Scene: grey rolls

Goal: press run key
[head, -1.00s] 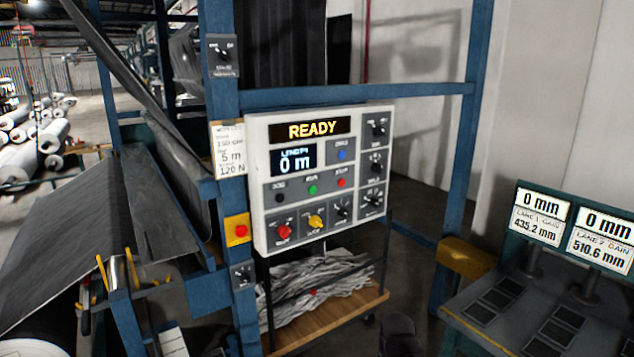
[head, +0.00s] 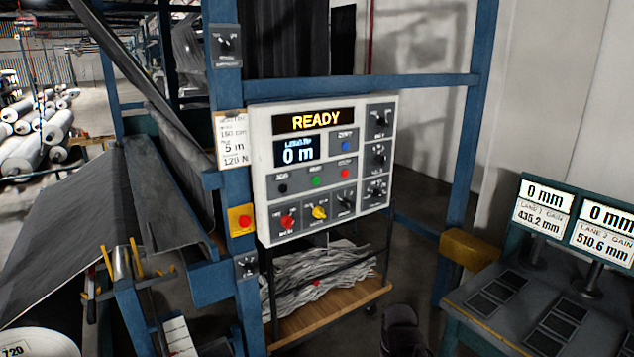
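A white control panel (head: 262,200) hangs on a blue frame in the middle of the head view. Its top display (head: 316,121) reads READY in yellow. The length display (head: 298,150) below reads 0 m. A row of three small buttons sits under it: a black one (head: 283,188) at left, the green run key (head: 316,181) in the middle and a red one (head: 345,174) at right. The small labels are blurred. Nothing covers the green key. My gripper is not in view.
A yellow box with a red button (head: 240,220) is left of the panel. A wooden-shelved cart (head: 330,308) with grey strips stands below. A dark rounded object (head: 403,330) is on the floor. A desk with readouts (head: 543,217) stands at right.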

